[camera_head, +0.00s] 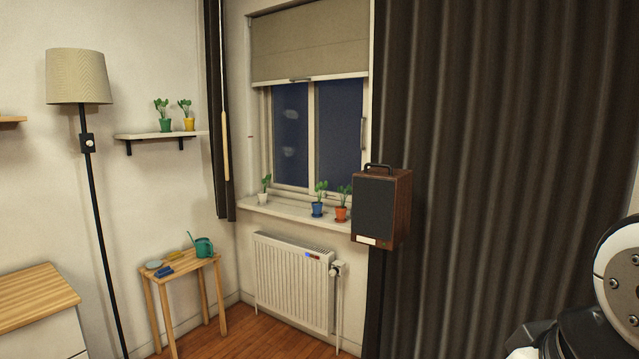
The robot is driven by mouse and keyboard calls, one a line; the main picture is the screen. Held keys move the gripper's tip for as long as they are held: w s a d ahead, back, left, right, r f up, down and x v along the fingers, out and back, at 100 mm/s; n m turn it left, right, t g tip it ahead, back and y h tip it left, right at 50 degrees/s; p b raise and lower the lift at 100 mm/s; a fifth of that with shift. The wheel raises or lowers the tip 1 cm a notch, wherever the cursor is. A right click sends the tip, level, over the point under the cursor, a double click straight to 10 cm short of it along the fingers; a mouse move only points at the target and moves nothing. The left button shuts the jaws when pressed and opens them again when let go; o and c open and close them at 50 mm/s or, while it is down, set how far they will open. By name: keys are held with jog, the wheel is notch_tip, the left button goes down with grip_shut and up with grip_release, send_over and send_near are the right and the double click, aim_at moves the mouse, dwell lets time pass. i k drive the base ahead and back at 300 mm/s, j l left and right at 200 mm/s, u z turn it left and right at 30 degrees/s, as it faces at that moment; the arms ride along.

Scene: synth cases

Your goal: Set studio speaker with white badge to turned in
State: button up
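The studio speaker (376,208) stands on a dark pole in front of the dark curtain, right of the window. It has a brown wooden case, a black front grille, a carry handle on top and a white badge (374,241) at the bottom of the front. Its front faces toward the camera and a little left, and its right side panel shows. Part of my arm shows at the lower right edge, apart from the speaker. My gripper's fingers are not in view.
A radiator (291,281) is under the window sill (290,211), which holds several potted plants. A small wooden stool (184,283) with a teal watering can (203,247) stands left. A floor lamp (79,78) and a wooden-topped cabinet (36,298) are far left.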

aim_at(382, 194)
jog(key=i+j+z, duration=0.25)
jog(key=i, duration=0.15)
jog(key=i+j, duration=0.1)
jog(key=i, duration=0.35)
jog(key=i+j+z, duration=0.1)
jog(key=i, duration=0.3)
jog(key=i+j, duration=0.1)
jog(key=i, duration=0.35)
jog(key=z, duration=0.05)
